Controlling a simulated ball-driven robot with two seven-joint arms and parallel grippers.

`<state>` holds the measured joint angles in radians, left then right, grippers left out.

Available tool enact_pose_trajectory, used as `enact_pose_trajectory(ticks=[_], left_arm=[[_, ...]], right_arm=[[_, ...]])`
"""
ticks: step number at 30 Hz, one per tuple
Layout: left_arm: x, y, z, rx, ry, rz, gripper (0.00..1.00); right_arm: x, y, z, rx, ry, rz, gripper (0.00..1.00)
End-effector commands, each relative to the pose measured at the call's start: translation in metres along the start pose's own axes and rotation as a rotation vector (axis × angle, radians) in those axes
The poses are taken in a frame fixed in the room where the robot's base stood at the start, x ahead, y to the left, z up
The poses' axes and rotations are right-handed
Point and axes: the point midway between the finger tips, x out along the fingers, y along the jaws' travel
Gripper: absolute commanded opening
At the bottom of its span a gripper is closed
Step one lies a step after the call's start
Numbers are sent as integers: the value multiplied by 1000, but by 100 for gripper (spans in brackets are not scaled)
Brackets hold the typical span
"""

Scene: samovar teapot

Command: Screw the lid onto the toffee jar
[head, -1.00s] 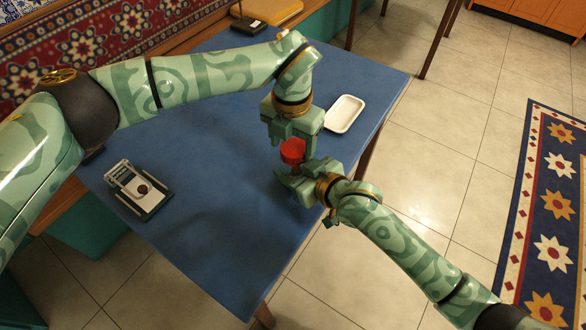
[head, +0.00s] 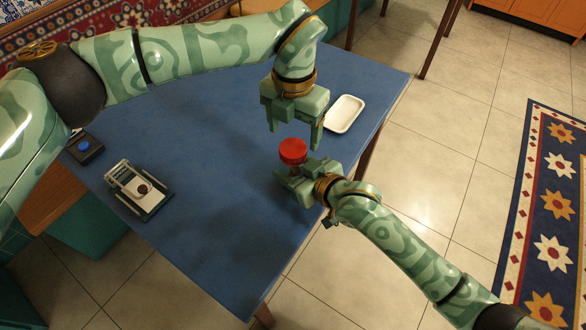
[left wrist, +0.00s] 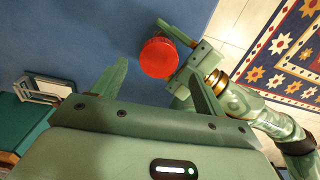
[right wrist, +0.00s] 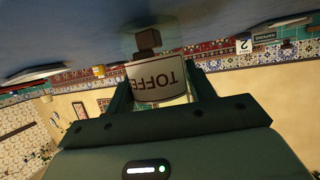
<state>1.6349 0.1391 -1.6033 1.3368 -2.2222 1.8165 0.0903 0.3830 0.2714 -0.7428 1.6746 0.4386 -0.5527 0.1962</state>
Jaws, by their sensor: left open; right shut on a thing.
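The toffee jar is held in my right gripper (head: 305,173), which is shut on it above the blue table. Its white label with red letters (right wrist: 156,82) shows upside down between the fingers in the right wrist view, with a brown block (right wrist: 147,40) beyond it. The red lid (head: 293,151) sits on top of the jar; it also shows in the left wrist view (left wrist: 159,57). How tightly it sits cannot be told. My left gripper (head: 293,130) is open and empty, pointing down just above the lid and apart from it.
On the blue table (head: 215,215), a white dish (head: 344,114) lies to the right behind the grippers. A small white-and-dark device (head: 138,190) and a black box with a blue button (head: 84,147) lie at the left. The table's middle is clear.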

Motion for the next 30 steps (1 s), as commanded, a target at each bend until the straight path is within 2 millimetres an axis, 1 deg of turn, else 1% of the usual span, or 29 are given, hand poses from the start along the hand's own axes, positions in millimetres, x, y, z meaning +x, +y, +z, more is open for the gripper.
enact_pose_trajectory(ticks=[3, 7, 10, 12, 19, 23, 26, 30], left_arm=[[-4, 1, 0, -36, -1, 1, 69], [-22, 1, 0, -212, -1, 0, 69], [-32, 1, 0, -318, -1, 1, 69], [-35, 1, -1, -347, 0, 1, 69], [-34, 2, -1, -348, 1, 1, 69], [-28, 1, -1, -347, 2, 0, 69], [-16, 1, -1, -346, 3, 0, 69], [6, 1, -1, -346, 3, 0, 69]], right_arm=[[0, 1, 1, -1, -2, 1, 0], [0, 1, 1, -1, -2, 2, 0], [0, 1, 1, -1, -2, 2, 0], [0, 1, 1, -1, -2, 2, 0], [0, 1, 1, -2, -1, 2, 0], [0, 1, 0, -2, -1, 2, 0], [0, 1, 0, -2, -1, 2, 0], [0, 1, 0, -1, -1, 2, 0]])
